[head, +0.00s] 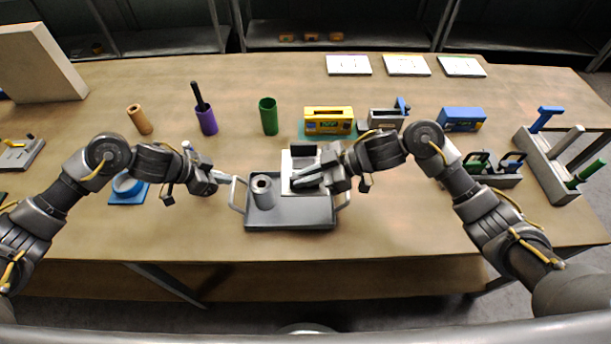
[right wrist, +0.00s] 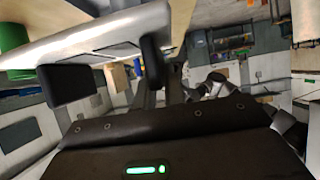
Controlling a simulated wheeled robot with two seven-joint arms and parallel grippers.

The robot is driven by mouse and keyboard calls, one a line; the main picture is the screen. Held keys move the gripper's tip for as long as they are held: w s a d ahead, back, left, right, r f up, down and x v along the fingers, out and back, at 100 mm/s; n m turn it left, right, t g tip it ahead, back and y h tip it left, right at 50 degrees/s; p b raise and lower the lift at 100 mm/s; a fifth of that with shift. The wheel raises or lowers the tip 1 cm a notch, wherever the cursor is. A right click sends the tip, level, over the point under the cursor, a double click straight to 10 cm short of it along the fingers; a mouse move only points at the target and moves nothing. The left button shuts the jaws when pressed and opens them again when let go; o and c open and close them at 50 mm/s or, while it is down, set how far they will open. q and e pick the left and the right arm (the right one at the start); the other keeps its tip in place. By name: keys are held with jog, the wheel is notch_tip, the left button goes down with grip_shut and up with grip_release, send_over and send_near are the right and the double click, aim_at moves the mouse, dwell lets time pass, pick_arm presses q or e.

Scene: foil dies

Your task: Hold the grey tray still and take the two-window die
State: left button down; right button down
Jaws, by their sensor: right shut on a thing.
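The grey tray (head: 292,218) lies on the table in the middle of the head view, with a handle at each side. My left gripper (head: 229,178) is at the tray's left handle (head: 238,194); whether its fingers are closed on it is too small to tell. My right gripper (head: 304,180) is over the tray, shut on a pale flat plate (head: 299,160), which I take for the two-window die. In the right wrist view the plate (right wrist: 105,35) shows between the two dark fingers, with two outlined panels. My gripper partly hides it in the head view.
A grey cylinder (head: 263,190) stands on the tray's left part. Behind are a green cup (head: 268,117), a purple cup (head: 207,122), a yellow box (head: 328,121) and a blue box (head: 461,119). A grey rack (head: 547,170) stands at right. The front table strip is clear.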

jog(key=shift+r+p, duration=1.45)
jog(key=shift+r, duration=0.4)
